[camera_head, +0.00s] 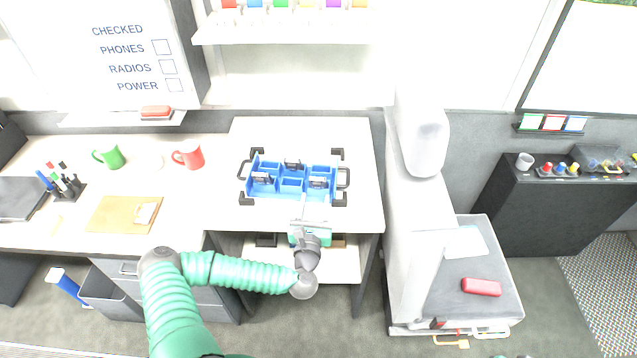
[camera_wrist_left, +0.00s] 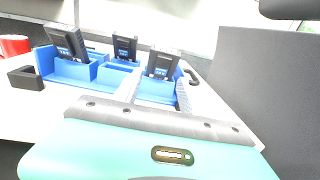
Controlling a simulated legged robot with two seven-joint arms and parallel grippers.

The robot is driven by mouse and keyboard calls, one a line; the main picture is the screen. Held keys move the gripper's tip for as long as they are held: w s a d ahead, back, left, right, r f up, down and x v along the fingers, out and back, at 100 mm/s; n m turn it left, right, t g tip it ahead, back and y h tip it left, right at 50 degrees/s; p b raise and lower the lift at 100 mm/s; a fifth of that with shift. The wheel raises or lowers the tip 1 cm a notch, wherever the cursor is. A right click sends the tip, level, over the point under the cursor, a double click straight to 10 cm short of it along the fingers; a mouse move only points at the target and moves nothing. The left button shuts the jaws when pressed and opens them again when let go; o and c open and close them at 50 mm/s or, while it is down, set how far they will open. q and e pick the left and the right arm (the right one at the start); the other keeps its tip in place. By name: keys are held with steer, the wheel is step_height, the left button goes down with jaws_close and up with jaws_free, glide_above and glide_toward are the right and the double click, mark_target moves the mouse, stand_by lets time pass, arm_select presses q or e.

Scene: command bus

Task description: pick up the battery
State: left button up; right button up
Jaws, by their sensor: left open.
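Three dark, upright batteries with blue labels stand in a blue compartmented tray (camera_head: 291,197). One battery is front left (camera_head: 262,178), one at the back middle (camera_head: 292,163), and one front right (camera_head: 318,182). In the left wrist view they show as the left battery (camera_wrist_left: 68,43), the middle one (camera_wrist_left: 125,47) and the right one (camera_wrist_left: 162,64). My left gripper (camera_head: 314,208) is open and empty at the tray's front right. Its fingers (camera_wrist_left: 158,92) point at the right battery, whose lower part is in the tray. My right gripper is out of view.
A red mug (camera_head: 189,154), a green mug (camera_head: 109,153) and a clipboard (camera_head: 124,213) sit on the counter left of the tray. A white upright housing (camera_head: 413,200) stands right of the bench. The bench top (camera_head: 250,130) behind the tray is clear.

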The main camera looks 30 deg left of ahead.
mark_target(317, 188)
arm_select(q)
steer(key=x, duration=0.3)
steer(key=shift+w, duration=0.25)
steer(key=c, duration=1.1)
steer(key=shift+o, duration=0.2)
